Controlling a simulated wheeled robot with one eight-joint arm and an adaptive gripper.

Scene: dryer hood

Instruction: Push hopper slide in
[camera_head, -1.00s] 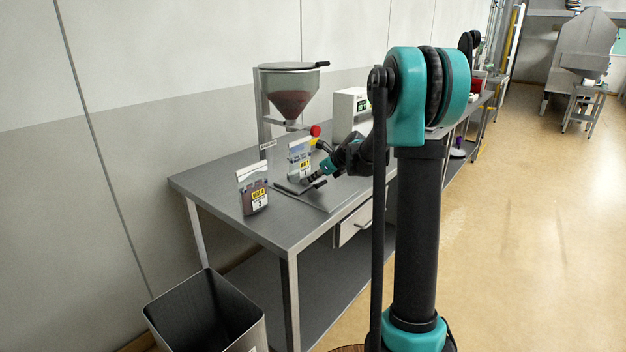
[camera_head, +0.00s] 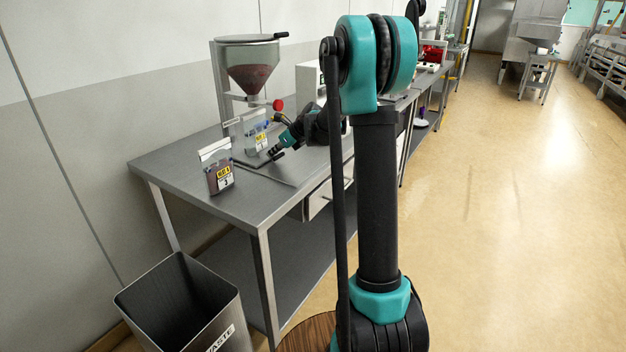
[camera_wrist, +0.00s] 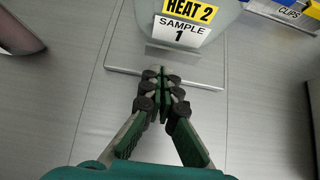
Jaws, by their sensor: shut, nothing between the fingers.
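The hopper (camera_head: 250,68), a clear cone part-filled with dark reddish material, stands on a grey bracket at the back of the steel table. A red knob (camera_head: 278,104) sticks out to the right below its outlet; I take it for the end of the hopper slide. How far the slide is out is too small to tell. My gripper (camera_head: 273,153) is low over the table, below and in front of the knob. In the wrist view its fingers (camera_wrist: 163,76) are shut and empty, pointing at a bag labelled "HEAT 2 SAMPLE 1" (camera_wrist: 188,22). The knob is outside the wrist view.
The labelled bag (camera_head: 254,136) stands beneath the hopper on a flat plate (camera_wrist: 120,71). A second bag (camera_head: 217,172) of dark material stands nearer the table's left side. A white device (camera_head: 308,80) is behind my arm. A waste bin (camera_head: 228,312) stands on the floor in front.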

